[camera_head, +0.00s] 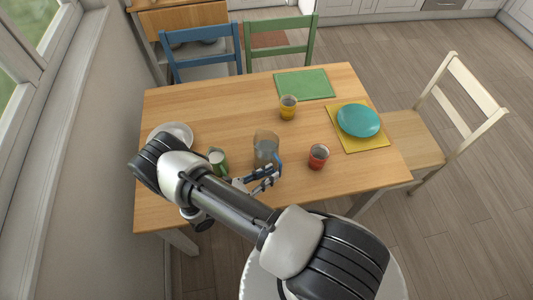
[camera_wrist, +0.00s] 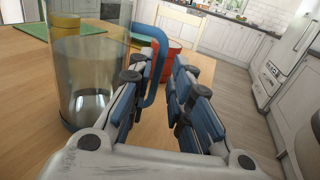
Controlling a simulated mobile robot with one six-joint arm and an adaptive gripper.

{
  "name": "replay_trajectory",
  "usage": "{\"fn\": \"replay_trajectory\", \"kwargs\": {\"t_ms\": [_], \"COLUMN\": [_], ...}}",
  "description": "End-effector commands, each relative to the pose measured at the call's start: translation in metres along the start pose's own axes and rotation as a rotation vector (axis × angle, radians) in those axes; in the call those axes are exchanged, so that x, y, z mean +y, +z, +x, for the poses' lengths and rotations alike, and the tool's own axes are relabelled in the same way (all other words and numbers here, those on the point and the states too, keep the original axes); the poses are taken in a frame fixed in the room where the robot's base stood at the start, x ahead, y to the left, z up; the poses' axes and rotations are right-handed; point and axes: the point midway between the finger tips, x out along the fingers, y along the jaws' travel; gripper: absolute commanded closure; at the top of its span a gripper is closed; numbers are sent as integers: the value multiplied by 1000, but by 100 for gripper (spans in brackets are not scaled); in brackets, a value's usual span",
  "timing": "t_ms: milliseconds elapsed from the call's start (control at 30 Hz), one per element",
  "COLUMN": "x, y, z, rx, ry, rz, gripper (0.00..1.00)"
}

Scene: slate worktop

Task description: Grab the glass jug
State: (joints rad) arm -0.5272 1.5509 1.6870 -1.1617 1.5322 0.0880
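The glass jug (camera_head: 265,146) stands upright on the wooden table. It is a clear cylinder with a blue handle. In the wrist view the jug (camera_wrist: 88,75) fills the left side, with its handle (camera_wrist: 163,45) reaching down toward my fingers. My gripper (camera_head: 268,178) is low at the near side of the jug, close to the handle. In the wrist view my gripper (camera_wrist: 160,72) is open, with a gap between its two fingers. The handle's lower part lies at the left finger, partly hidden by it; I cannot tell whether they touch.
A red cup (camera_head: 318,156) stands right of the jug, and a green cup (camera_head: 218,160) stands left. A yellow cup (camera_head: 288,107) is farther back. A teal plate (camera_head: 358,120) lies on a yellow mat (camera_head: 376,142). A white bowl (camera_head: 178,131) is at the left edge.

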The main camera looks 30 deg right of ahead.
Motion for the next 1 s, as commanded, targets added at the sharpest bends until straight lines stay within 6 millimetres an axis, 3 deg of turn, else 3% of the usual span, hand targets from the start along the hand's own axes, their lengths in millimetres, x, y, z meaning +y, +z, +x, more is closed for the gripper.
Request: {"fn": "replay_trajectory", "kwargs": {"t_ms": [400,633,900,1000], "x": [0,0,0,0], "y": [1,2,2,2], "z": [50,51,50,50], "rx": [0,0,0,0], "ry": [-2,0,-1,-1], "rz": [-1,0,0,0], "gripper": [81,81,99,100]}}
